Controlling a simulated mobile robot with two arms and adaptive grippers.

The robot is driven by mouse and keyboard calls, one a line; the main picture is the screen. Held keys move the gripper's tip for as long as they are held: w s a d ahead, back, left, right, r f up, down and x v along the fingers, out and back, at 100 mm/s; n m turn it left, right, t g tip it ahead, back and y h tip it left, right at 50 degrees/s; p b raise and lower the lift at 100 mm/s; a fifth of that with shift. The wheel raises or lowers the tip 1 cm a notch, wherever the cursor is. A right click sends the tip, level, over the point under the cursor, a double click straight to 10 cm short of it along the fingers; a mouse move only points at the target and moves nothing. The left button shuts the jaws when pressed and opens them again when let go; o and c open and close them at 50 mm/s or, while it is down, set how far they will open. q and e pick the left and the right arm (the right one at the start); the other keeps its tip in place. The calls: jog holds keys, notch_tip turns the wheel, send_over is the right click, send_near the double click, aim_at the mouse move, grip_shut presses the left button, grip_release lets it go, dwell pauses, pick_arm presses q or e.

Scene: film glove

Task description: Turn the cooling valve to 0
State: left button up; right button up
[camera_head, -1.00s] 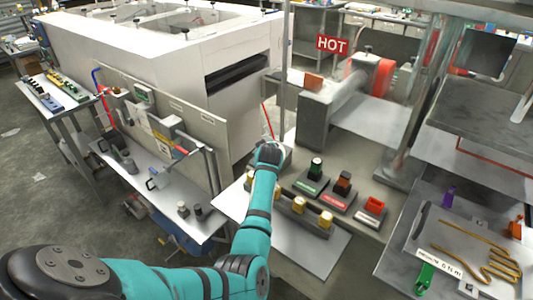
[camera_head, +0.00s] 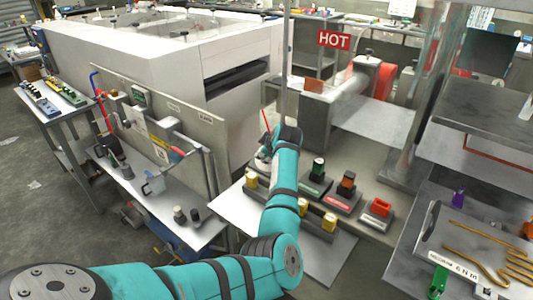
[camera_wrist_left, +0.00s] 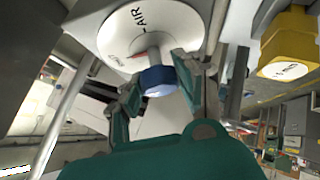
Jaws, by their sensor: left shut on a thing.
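In the left wrist view a blue knob with a pale end (camera_wrist_left: 158,80) sits on a stem in front of a white round dial (camera_wrist_left: 128,38). The dial carries the letters "AIR" and a red pointer mark; I cannot read a 0 on it. My left gripper (camera_wrist_left: 165,88) has its two fingers on either side of the blue knob and is shut on it. In the head view the left gripper (camera_head: 263,157) is at the far end of my teal arm, by the bench; the arm and gripper hide the knob there. My right gripper is not in view.
A yellow knob (camera_wrist_left: 290,45) stands right of the gripper in the wrist view. A red HOT sign (camera_head: 334,40) hangs behind. A side table (camera_head: 155,190) stands left.

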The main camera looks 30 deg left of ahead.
pick_arm(q)
jog(key=o, duration=1.2)
jog(key=shift+a, duration=0.1)
jog(key=shift+s+r, duration=0.1)
jog(key=shift+r, duration=0.05)
jog(key=v, duration=0.7)
jog(key=shift+d, duration=0.25)
